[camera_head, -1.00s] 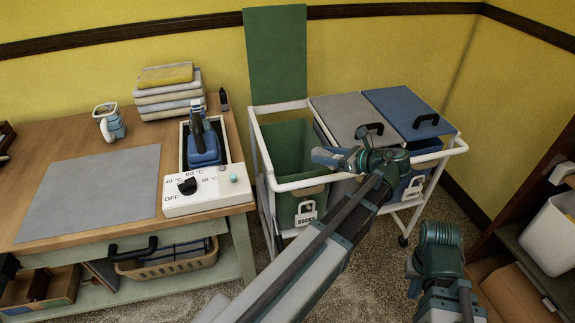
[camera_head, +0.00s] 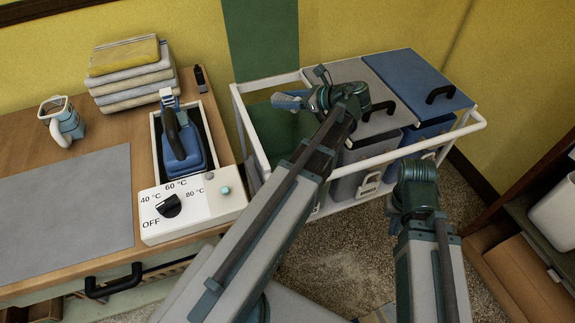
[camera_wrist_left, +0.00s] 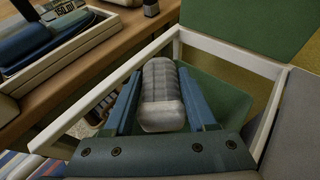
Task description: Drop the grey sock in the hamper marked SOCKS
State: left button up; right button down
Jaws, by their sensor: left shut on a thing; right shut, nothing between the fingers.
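The grey sock (camera_wrist_left: 162,92), a ribbed, rolled bundle, is held between the blue fingers of my left gripper (camera_wrist_left: 161,100) in the left wrist view. In the head view this gripper (camera_head: 288,101) is over the open green hamper (camera_head: 276,125), whose green lid (camera_head: 261,38) stands raised behind. The hamper's green inside (camera_wrist_left: 222,100) shows beside and below the sock. My arm hides its front label, which read SOCKS in the earlier head view. My right gripper (camera_head: 412,208) is low in front of the cart, shut, its fingers mostly hidden.
A white cart rail (camera_head: 400,150) runs round the hampers. Hampers with closed grey (camera_head: 368,90) and blue (camera_head: 415,85) lids stand to the right.

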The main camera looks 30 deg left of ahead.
pick_arm(q)
jog(key=shift+s+a+f+g, duration=0.2)
jog(key=shift+a+g, duration=0.1)
jog(key=shift+a, duration=0.25)
notch_tip(320, 180, down, 6)
jog(key=b, duration=0.6)
jog(key=shift+r, duration=0.1)
jog(key=o, duration=1.4)
jog(key=shift+o, duration=0.2)
jog(key=shift+d, duration=0.1)
jog(key=p+v, duration=0.5)
jog(key=v, duration=0.8)
jog(key=shift+d, duration=0.35)
